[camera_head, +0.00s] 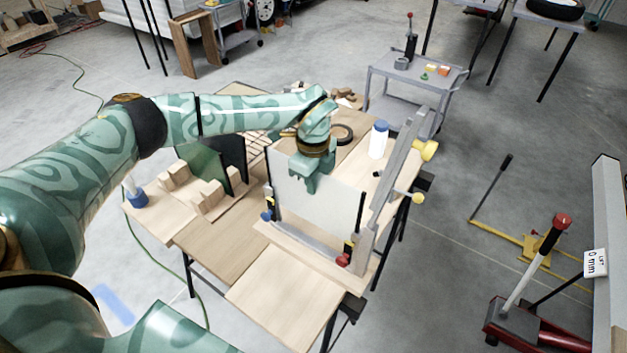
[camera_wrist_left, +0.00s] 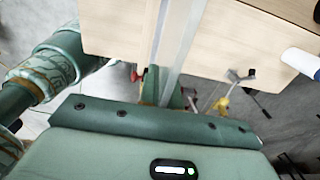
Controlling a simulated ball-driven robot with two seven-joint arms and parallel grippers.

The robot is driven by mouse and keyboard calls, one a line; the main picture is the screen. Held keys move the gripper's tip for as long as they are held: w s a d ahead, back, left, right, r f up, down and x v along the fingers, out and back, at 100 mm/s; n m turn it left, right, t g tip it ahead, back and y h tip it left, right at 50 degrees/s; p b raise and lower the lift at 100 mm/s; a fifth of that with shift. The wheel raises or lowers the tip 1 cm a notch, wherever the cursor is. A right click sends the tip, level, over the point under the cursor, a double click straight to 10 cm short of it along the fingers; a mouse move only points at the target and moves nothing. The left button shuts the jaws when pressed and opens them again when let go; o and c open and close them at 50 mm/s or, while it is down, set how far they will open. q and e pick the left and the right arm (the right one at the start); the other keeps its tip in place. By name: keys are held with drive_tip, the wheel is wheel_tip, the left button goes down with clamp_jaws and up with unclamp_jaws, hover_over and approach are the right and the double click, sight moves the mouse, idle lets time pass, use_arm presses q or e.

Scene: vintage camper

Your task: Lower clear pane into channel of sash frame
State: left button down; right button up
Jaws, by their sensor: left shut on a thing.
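The clear pane (camera_head: 318,205) stands upright over the workbench in the head view, pale and see-through. My left gripper (camera_head: 303,184) is shut on its top edge from above. The pane's lower edge is close to the grey channel of the sash frame (camera_head: 308,241); I cannot tell whether it sits inside. Dark upright strips flank the pane's two side edges. In the left wrist view a pale grey strip (camera_wrist_left: 178,40) runs away from the gripper; I cannot tell pane from frame there. My right gripper is out of view.
A tall grey bar (camera_head: 395,170) with yellow knobs leans up right of the pane. A white bottle with blue cap (camera_head: 378,141) stands behind it. Wooden slotted blocks (camera_head: 207,195) hold dark panes at left. The wooden board (camera_head: 285,300) in front is bare.

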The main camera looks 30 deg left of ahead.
use_arm(q)
drive_tip(key=b, duration=0.2)
hover_over(313, 210)
drive_tip(key=shift+w+f, duration=0.15)
drive_tip(key=shift+f, duration=2.2)
idle(0.6)
drive_tip(key=shift+f+b, duration=1.4)
drive_tip(key=shift+f, duration=1.25)
idle(0.3)
drive_tip(key=shift+p, duration=0.3)
idle(0.5)
drive_tip(key=c, duration=1.5)
unclamp_jaws()
